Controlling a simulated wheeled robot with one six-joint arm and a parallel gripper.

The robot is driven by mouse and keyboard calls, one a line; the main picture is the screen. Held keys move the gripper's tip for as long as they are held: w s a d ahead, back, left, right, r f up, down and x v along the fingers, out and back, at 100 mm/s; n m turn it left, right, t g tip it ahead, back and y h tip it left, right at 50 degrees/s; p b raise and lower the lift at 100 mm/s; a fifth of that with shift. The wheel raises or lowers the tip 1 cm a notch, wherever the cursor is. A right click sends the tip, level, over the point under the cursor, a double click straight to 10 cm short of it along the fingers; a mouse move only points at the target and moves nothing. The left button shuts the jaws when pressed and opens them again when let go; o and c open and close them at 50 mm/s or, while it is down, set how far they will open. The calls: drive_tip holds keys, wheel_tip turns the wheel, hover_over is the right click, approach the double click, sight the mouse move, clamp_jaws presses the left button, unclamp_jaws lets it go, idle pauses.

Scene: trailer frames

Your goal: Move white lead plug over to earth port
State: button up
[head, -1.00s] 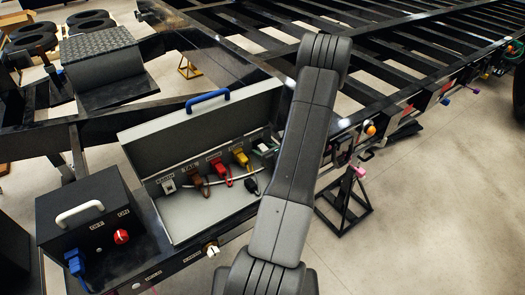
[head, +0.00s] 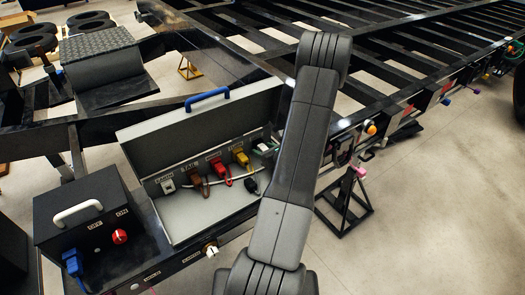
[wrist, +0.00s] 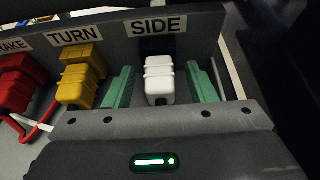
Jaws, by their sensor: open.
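The white plug (wrist: 159,80) sits upright under the SIDE label in the wrist view, in the SIDE port of the panel. My gripper (wrist: 160,70) is open, with one green finger on each side of the white plug and a visible gap at both sides. In the head view my arm hides most of the gripper. The earth port (head: 168,186) is at the left end of the open box's panel, under its label, and no coloured plug shows in it.
Between the earth and SIDE ports are a brown plug (head: 198,182), a red plug (head: 222,174) and a yellow plug (head: 241,158), with leads looping below. The open grey box (head: 205,215) has a raised lid with a blue handle (head: 208,99). A black switch box (head: 82,220) stands left.

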idle(0.4)
clamp_jaws()
drive_tip(key=shift+s+d, duration=0.1)
drive_tip(key=shift+s+d+b, duration=0.5)
drive_tip(key=shift+s+d, duration=0.35)
drive_tip(key=shift+s, duration=0.3)
drive_tip(key=shift+s+d+b, duration=0.5)
drive_tip(key=shift+s+d, duration=0.3)
drive_tip(key=shift+s, duration=0.3)
drive_tip(key=shift+s, duration=0.1)
